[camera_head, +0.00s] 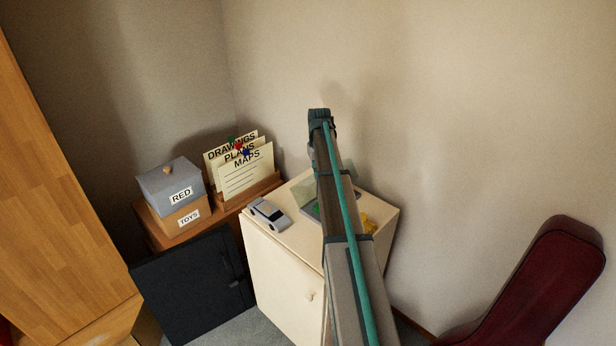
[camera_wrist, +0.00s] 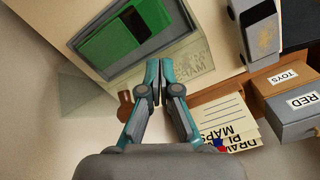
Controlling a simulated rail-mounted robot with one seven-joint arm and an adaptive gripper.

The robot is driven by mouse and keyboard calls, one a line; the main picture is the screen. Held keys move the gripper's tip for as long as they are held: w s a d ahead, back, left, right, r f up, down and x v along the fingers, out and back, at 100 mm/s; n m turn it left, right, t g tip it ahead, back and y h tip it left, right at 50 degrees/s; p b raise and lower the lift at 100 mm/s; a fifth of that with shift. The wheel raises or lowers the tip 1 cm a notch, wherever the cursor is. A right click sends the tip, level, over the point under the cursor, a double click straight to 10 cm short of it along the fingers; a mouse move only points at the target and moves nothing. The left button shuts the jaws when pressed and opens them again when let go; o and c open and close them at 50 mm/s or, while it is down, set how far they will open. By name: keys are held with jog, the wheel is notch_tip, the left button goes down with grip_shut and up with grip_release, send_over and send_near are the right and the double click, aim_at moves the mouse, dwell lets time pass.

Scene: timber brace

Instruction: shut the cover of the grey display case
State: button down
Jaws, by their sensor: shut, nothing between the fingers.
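The grey display case (camera_head: 308,212) stands on the cream cabinet, partly hidden behind my arm in the head view. A green toy car (camera_wrist: 125,32) lies in it in the wrist view. The clear cover (camera_wrist: 192,62) shows as a see-through panel standing open beside the case, with the lettered cards visible through it. My gripper (camera_wrist: 153,68) is shut and empty, its fingertips together in front of the cover near the case edge. I cannot tell whether they touch the cover. The head view does not show the fingertips clearly.
A silver toy car (camera_head: 268,214) sits left of the case, and a yellow object (camera_head: 368,226) sits right of it. Labelled boxes (camera_head: 170,185) and a card holder (camera_head: 248,192) stand to the left. Walls close off the back. A dark red case (camera_head: 545,285) leans at right.

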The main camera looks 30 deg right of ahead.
jog(key=shift+s, duration=0.15)
jog(key=shift+s+d+f, duration=0.2)
jog(key=shift+s+f, duration=0.1)
jog(key=shift+s, duration=0.35)
dwell(0.4)
jog(key=shift+s+d+f, duration=0.25)
jog(key=shift+s+f, duration=0.05)
jog(key=shift+s, duration=0.3)
jog(key=shift+s+f, duration=0.15)
jog(key=shift+s, duration=0.05)
jog(key=shift+s+d+f, duration=0.2)
jog(key=shift+s+f, duration=0.05)
jog(key=shift+s, duration=0.2)
jog(key=shift+s+f, duration=0.15)
jog(key=shift+s, duration=0.05)
dwell(0.4)
jog(key=shift+s+d+f, duration=0.2)
jog(key=shift+s+f, duration=0.15)
jog(key=shift+s, duration=0.1)
jog(key=shift+s+f+b, duration=0.1)
jog(key=shift+s+b, duration=0.05)
jog(key=shift+b, duration=0.15)
